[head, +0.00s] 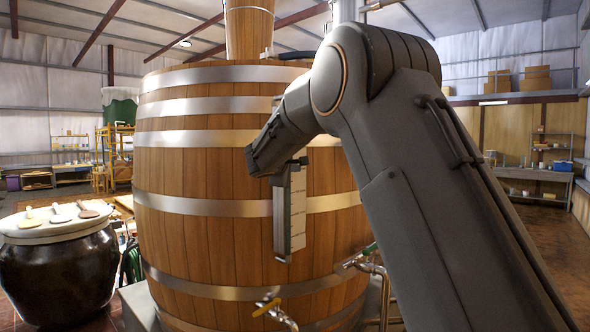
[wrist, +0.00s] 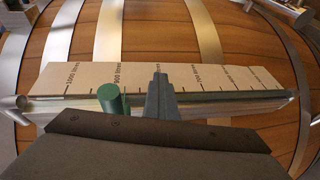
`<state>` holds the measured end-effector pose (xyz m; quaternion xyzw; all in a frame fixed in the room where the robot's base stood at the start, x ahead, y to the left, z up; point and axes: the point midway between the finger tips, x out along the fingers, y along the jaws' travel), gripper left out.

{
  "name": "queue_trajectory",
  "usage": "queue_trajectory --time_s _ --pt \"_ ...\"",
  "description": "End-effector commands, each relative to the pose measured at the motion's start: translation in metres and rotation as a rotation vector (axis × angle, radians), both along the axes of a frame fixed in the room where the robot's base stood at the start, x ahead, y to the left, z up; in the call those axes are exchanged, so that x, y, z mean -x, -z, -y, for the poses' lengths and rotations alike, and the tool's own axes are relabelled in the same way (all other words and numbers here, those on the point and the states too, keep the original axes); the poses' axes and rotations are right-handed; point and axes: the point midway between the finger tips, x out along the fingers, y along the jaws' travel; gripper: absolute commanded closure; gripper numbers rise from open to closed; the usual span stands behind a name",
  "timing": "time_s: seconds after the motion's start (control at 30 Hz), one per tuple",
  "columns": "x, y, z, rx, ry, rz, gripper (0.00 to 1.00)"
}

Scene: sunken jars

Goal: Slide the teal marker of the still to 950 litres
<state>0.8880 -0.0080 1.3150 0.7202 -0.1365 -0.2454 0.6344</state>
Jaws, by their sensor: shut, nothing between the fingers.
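The still is a large wooden barrel (head: 230,170) with metal bands. Its scale board (head: 298,210) stands upright on the front; in the wrist view the board (wrist: 210,76) runs across, with 1000 litres towards the left and lower values to the right. The teal marker is a round green knob (wrist: 109,96) on the rail, around 900 to 1000 litres; its exact reading is unclear. My gripper (wrist: 160,84) is shut and empty, just right of the marker, on its lower-value side. In the head view my gripper (head: 256,162) is at the board's upper part; I cannot make out the marker there.
The metal rail (wrist: 230,101) runs along the board between two end fittings. Taps (head: 272,306) stick out low on the barrel. A dark jar (head: 55,275) with a pale lid stands at the left. Shelves and a bench (head: 535,172) are far right.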

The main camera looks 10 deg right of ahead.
Motion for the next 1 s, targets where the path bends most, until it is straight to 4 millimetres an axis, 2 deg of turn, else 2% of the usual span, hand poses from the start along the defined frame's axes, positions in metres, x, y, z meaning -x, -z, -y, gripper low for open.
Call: queue_trajectory --time_s 0.63,0.83,1.0 --pt "0.0000 0.0000 0.0000 0.000 0.000 0.000 1.00" --pt "0.0000 0.0000 0.0000 0.000 0.000 0.000 0.66" --pt "0.0000 0.0000 0.0000 0.000 0.000 0.000 0.64"
